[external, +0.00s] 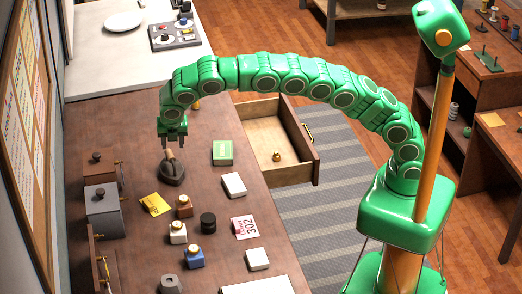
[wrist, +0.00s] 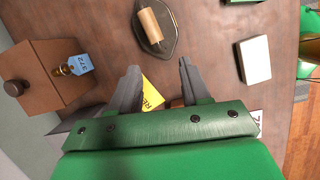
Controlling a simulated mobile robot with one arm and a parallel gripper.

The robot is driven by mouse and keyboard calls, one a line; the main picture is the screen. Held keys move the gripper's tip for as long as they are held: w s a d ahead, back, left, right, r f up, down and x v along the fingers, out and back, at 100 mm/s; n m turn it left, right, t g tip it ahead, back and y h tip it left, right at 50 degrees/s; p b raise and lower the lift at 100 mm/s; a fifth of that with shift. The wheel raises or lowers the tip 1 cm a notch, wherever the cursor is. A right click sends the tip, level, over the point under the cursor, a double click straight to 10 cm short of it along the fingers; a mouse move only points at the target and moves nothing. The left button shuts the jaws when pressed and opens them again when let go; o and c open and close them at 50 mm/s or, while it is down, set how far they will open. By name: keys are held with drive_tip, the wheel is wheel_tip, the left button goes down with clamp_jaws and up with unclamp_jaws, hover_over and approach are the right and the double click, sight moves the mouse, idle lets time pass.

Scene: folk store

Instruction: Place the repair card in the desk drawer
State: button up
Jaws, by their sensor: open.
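The yellow card (external: 155,204) lies flat on the brown desk, left of a small brown bottle. In the wrist view the yellow card (wrist: 152,96), with the letters "RE" showing, appears between the fingers, partly hidden by my gripper's green body. My gripper (external: 172,147) is open and empty, pointing down above the desk near a dark block with a handle; its spread fingers show in the wrist view (wrist: 158,82). The desk drawer (external: 262,133) is pulled open on the desk's right side and holds a small brass object (external: 277,156).
A dark handled block (external: 173,172), a green box (external: 222,152), a white box (external: 234,185), several small bottles and a "302" card (external: 244,227) stand or lie on the desk. A box with a blue tag (wrist: 80,65) is at left in the wrist view.

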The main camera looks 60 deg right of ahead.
sight(147, 202)
drive_tip(key=s+a+f+n+y, duration=0.1)
drive_tip(key=a+f+n, duration=0.25)
drive_tip(key=a, duration=0.45)
drive_tip(key=s+a+f+n, duration=0.1)
drive_tip(key=a+f+n, duration=0.25)
drive_tip(key=a, duration=0.35)
drive_tip(key=shift+m+t, duration=0.3)
drive_tip(key=shift+m, duration=0.3)
drive_tip(key=shift+w+a+x, duration=0.1)
drive_tip(key=shift+w+x, duration=0.1)
drive_tip(key=shift+x, duration=1.2)
drive_tip(key=shift+w+a+x, duration=0.1)
drive_tip(key=shift+w+x, duration=0.05)
drive_tip(key=shift+x, duration=1.3)
drive_tip(key=shift+w+x, duration=0.2)
drive_tip(key=shift+x, duration=1.2)
drive_tip(key=shift+r, duration=0.1)
drive_tip(key=shift+c, duration=0.5)
clamp_jaws()
